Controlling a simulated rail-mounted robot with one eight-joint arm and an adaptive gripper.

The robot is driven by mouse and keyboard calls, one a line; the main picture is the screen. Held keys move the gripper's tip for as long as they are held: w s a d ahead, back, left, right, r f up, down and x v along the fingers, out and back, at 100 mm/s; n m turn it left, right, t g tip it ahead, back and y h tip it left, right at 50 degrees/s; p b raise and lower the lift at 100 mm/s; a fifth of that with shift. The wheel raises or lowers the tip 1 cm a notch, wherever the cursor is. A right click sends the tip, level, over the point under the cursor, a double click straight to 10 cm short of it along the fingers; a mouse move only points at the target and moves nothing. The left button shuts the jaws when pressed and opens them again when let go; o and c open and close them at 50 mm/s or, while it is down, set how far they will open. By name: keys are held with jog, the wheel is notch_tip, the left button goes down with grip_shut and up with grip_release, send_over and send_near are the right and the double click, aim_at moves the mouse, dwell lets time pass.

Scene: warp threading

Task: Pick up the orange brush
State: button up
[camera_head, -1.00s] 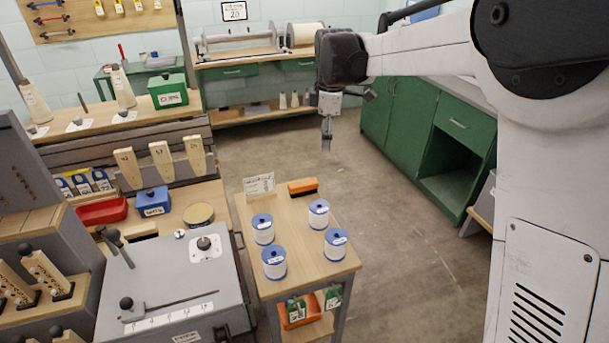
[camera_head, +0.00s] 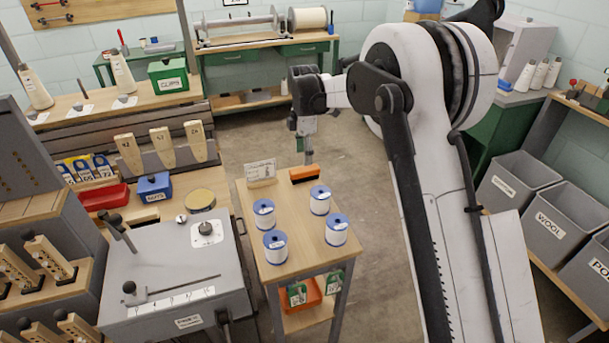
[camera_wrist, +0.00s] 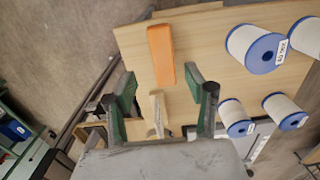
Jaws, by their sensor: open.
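The orange brush (camera_head: 303,173) lies on the far edge of the small wooden cart top (camera_head: 283,212), with dark bristles along its near side. In the wrist view the orange brush (camera_wrist: 161,54) lies beyond my fingertips, roughly in line with the gap between them. My gripper (camera_head: 306,155) points down just above and behind the brush in the head view. In the wrist view my gripper (camera_wrist: 161,83) has its green-padded fingers spread apart with nothing held between them. The brush is apart from the fingers.
Several white spools with blue ends (camera_head: 320,200) stand on the cart near the brush. A small sign card (camera_head: 261,173) stands left of the brush. A grey machine (camera_head: 180,275) stands left of the cart. The floor (camera_head: 375,205) right of the cart is clear.

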aim_at(305, 169)
jog(key=shift+s+d+f, duration=0.1)
jog(key=shift+s+f, duration=0.05)
jog(key=shift+f, duration=1.75)
jog(key=shift+s+d+f, duration=0.1)
jog(key=shift+f, duration=1.75)
jog(key=shift+c, duration=0.5)
jog(key=shift+r, duration=0.1)
grip_shut()
